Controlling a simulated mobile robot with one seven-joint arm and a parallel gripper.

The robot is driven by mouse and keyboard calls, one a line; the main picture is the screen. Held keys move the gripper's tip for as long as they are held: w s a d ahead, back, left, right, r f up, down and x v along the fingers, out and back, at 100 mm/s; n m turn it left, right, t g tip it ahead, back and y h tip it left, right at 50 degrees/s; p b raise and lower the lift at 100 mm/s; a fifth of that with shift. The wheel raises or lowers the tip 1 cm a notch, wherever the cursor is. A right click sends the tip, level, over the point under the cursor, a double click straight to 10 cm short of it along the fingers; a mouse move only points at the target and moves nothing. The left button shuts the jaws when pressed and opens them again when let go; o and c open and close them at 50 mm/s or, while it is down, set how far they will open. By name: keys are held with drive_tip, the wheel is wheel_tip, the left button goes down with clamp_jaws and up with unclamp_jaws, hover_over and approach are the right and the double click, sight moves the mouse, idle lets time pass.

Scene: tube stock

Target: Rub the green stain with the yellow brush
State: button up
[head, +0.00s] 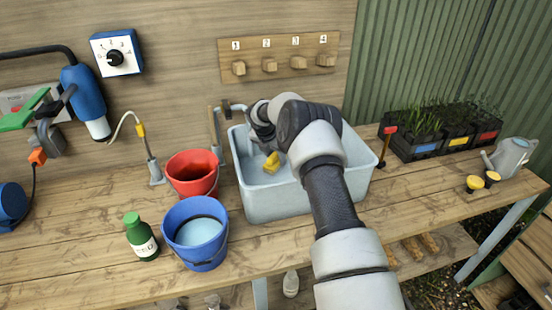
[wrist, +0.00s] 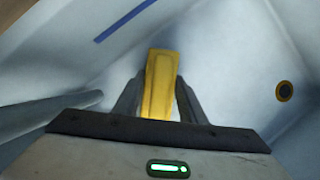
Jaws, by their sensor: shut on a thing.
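The yellow brush (head: 272,162) is inside the pale sink basin (head: 268,205). My gripper (head: 266,148) reaches down into the basin and is shut on it. In the wrist view the brush (wrist: 160,82) stands between the two dark fingers of my gripper (wrist: 157,98), with its far end pointing away from me. I cannot tell whether its working end touches the basin. I see no green stain in either view; my arm hides part of the basin in the head view.
A red bucket (head: 192,175) and a blue bucket (head: 195,240) with pale liquid stand left of the basin, beside a green bottle (head: 141,238). Planters (head: 440,140) stand on the right. In the wrist view, a blue line (wrist: 125,20) and a dark yellow-ringed disc (wrist: 284,91) show.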

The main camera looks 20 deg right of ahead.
drive_tip(key=shift+r+p, duration=1.5)
drive_tip(key=shift+r, duration=1.5)
drive_tip(key=shift+r+p, duration=0.95)
drive_tip(key=shift+r, duration=0.6)
drive_tip(key=shift+d, duration=0.1)
